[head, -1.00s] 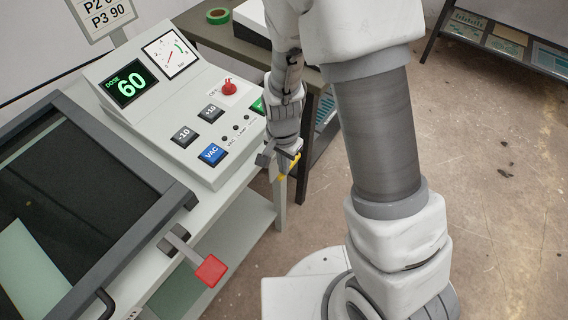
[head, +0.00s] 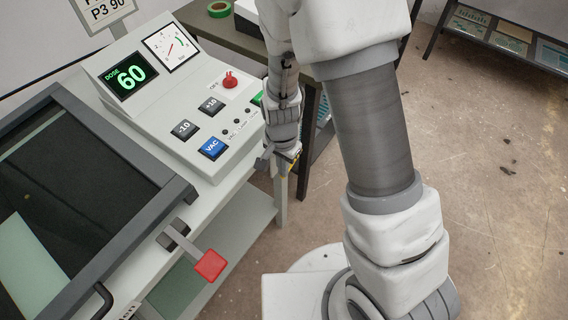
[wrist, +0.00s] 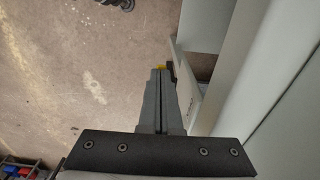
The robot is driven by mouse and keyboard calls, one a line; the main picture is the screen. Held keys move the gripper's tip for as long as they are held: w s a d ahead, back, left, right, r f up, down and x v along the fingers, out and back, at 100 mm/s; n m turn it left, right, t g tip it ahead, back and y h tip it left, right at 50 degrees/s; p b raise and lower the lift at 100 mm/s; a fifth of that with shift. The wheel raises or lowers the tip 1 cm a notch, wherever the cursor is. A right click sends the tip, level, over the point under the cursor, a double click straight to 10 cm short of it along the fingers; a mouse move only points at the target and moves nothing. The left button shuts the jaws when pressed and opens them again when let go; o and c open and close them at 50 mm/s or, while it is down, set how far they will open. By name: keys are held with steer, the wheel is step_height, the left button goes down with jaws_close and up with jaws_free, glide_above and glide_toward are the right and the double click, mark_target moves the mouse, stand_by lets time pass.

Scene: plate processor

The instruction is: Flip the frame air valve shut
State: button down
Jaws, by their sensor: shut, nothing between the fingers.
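A small yellow lever (head: 291,167), which looks like the valve handle, shows at the right end of the press, below the control panel. It is mostly hidden by my gripper. In the wrist view its yellow tip (wrist: 161,67) shows just past my fingertips, with a dark fitting (wrist: 170,74) beside it against the white machine side. My gripper (wrist: 161,76) is shut and empty, its fingers at or very near the lever; I cannot tell whether they touch. The lever's exact angle is hidden.
The control panel (head: 190,100) carries a "60" display, a gauge (head: 170,48), a red knob (head: 230,80) and several buttons. A red-handled lever (head: 210,265) sticks out from the dark frame (head: 150,215). A dark table (head: 225,35) stands behind. The floor at right is clear.

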steer(key=shift+f, duration=0.6)
steer(key=shift+r, duration=0.15)
